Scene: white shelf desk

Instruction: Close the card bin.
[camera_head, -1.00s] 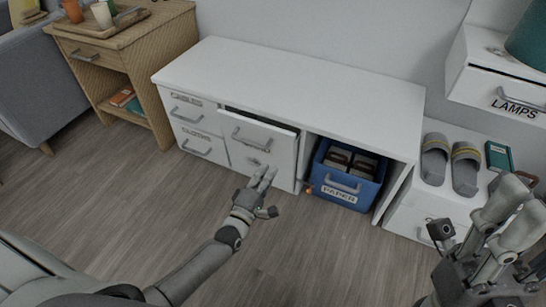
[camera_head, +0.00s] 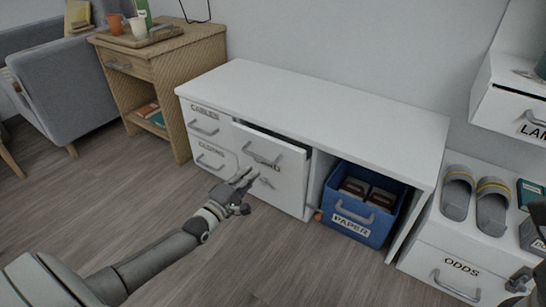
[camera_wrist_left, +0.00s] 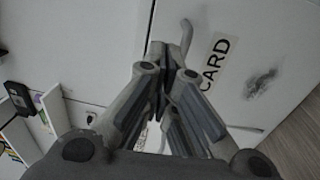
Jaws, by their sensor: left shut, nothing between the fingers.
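The card bin (camera_head: 290,182) is the white front in the middle of the white desk. It stands out from the desk, with a dark gap along its top edge. Its grey handle also shows in the left wrist view, beside the CARD label (camera_wrist_left: 215,65) on the white front. My left gripper (camera_head: 245,177) is shut and empty, in front of the bin's left part, below the handle. In the left wrist view its fingertips (camera_wrist_left: 168,52) are close to the bin front; I cannot tell whether they touch. My right gripper (camera_head: 520,281) shows only a dark part at the right edge.
The blue paper bin (camera_head: 357,231) sits in the open bay to the right. Cables (camera_head: 200,122) and another drawer front (camera_head: 208,160) are on the left. A low white cabinet (camera_head: 455,262) with slippers on top stands at the right. The floor in front is clear.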

